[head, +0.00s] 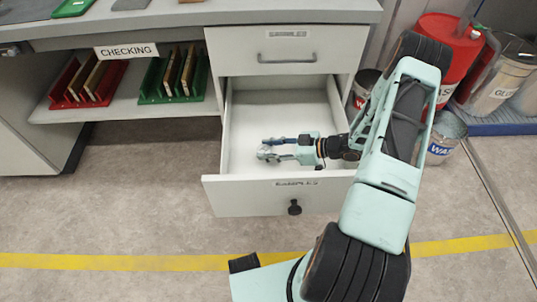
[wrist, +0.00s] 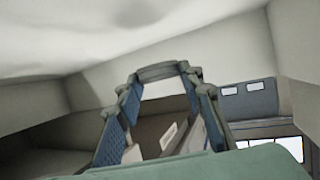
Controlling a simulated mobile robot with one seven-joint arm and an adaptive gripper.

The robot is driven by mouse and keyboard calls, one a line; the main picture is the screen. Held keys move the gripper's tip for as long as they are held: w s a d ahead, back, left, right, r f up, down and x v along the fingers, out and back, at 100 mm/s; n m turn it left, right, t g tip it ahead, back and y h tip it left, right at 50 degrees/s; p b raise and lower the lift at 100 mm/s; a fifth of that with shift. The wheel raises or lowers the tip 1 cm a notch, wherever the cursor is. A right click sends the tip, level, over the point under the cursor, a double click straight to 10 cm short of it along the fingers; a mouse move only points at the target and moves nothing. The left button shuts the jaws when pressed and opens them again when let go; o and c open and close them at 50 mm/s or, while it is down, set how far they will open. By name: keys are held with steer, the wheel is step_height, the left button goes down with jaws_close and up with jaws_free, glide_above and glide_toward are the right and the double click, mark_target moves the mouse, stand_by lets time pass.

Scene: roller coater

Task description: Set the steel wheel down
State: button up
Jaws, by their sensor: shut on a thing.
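In the head view, my gripper (head: 272,149) reaches from the right into the open lower drawer (head: 245,192). It is shut on the steel wheel (head: 264,154), a small grey metal piece at the fingertips, low over the drawer's white floor. In the wrist view, the blue-padded fingers (wrist: 162,110) stand on either side, and the grey curved rim of the steel wheel (wrist: 157,70) spans their tips. I cannot tell whether the wheel touches the drawer floor. The fingers hide part of it.
The drawer floor (head: 280,103) is otherwise bare, with room behind my gripper. Side walls and the front panel enclose it. A shut upper drawer (head: 280,65) is above. Red (head: 75,97) and green racks (head: 160,95) stand on the left shelf. Cans and a red drum (head: 446,45) stand at right.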

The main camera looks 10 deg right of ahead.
steer(key=shift+f, duration=1.15)
steer(key=shift+f+b, duration=0.65)
steer(key=shift+b, duration=0.1)
steer(key=o, duration=1.2)
